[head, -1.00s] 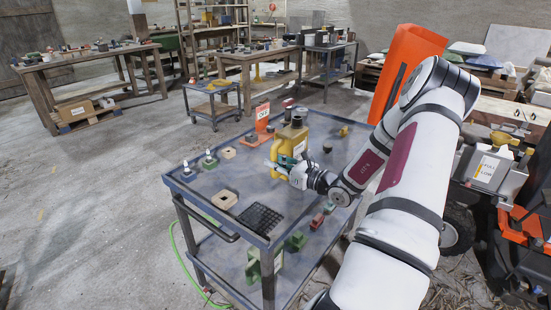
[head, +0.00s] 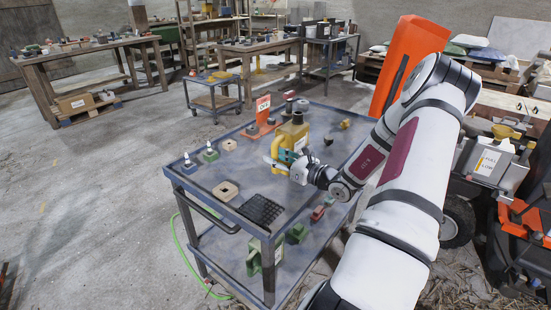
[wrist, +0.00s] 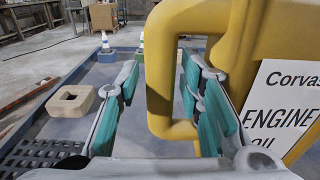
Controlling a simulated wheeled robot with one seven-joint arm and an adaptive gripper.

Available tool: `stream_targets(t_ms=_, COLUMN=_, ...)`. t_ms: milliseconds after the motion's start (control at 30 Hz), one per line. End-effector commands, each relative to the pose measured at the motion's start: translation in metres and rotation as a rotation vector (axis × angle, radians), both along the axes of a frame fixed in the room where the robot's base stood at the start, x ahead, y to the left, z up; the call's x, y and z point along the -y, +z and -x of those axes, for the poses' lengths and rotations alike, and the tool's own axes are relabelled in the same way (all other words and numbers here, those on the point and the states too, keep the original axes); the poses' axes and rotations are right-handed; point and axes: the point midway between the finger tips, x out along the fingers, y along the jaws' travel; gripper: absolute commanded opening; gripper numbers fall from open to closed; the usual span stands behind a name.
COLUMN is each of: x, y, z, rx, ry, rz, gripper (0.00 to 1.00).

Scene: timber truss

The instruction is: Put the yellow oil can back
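The yellow oil can (head: 293,133) stands upright on the top of the grey cart (head: 205,183). It has a dark cap and a white label reading "ENGINE OIL". In the wrist view its thick yellow handle (wrist: 159,75) fills the middle, with the can's body to the right. My gripper (head: 275,161) is beside the can at the handle. In the wrist view my gripper (wrist: 160,95) is open, with teal-padded fingers on either side of the handle's upright bar. Gaps show between bar and pads. The right finger reaches into the handle loop.
An orange sign (head: 263,106) stands behind the can. Dark round pieces lie near the can. Workbenches stand behind, and an orange-and-grey machine stands at right.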

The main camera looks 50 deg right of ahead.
Motion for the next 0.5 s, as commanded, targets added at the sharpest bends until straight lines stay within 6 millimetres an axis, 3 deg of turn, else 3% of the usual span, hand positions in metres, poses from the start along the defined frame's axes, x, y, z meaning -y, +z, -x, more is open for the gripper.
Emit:
stream_targets(t_ms=167, x=0.003, y=0.001, z=0.023, rx=-0.001, ry=-0.002, rz=0.001, gripper=0.34)
stream_targets(t_ms=500, x=0.007, y=0.002, z=0.091, rx=-0.001, ry=-0.003, rz=0.0, gripper=0.34)
